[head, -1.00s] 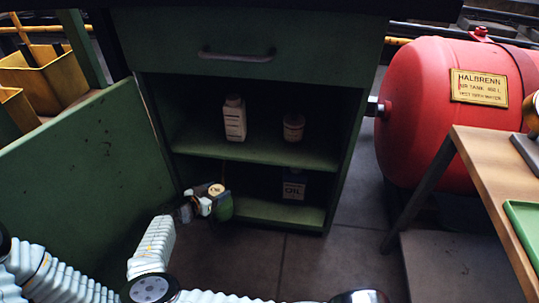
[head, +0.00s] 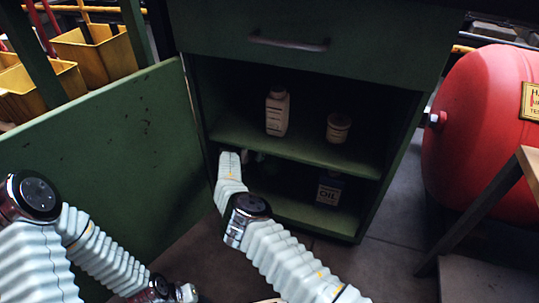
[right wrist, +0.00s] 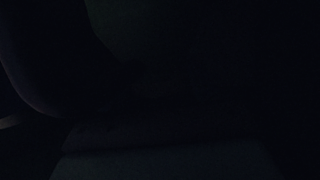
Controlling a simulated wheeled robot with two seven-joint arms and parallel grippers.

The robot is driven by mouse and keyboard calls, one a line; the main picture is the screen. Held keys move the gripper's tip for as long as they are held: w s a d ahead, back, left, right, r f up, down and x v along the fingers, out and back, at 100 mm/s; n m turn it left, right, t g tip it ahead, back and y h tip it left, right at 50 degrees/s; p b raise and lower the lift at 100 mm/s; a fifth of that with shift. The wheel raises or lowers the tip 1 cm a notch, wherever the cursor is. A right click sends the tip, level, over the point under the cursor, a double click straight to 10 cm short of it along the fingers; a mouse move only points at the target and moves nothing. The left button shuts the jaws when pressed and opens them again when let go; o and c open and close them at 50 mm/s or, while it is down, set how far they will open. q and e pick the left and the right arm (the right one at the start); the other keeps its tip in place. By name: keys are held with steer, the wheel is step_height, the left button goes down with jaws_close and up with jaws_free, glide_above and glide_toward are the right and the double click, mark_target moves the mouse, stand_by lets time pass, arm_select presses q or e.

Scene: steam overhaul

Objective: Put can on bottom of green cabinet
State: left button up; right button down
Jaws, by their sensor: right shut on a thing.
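The green cabinet (head: 300,65) stands open with an upper shelf and a bottom compartment. My right arm reaches into the left part of the bottom compartment. Only a small pale part of my right gripper (head: 256,157) shows there, below the shelf edge; it is shut on the can. The can is hidden in the head view. In the right wrist view, nearly black, a dark rounded shape at the left edge may be the can; whether it touches the cabinet bottom cannot be told.
A dark oil tin (head: 329,191) stands on the bottom, right of my gripper. A white bottle (head: 277,112) and a small jar (head: 338,128) stand on the shelf above. The open green door (head: 100,165) is at left, a red tank (head: 485,140) at right.

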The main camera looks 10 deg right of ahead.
step_height(320, 180, down, 4)
steer(key=shift+r+b, duration=0.25)
steer(key=shift+b, duration=0.2)
steer(key=shift+c, duration=1.3)
jaws_free()
steer(key=p+v, duration=0.2)
steer(key=v, duration=1)
steer(key=shift+r, duration=0.1)
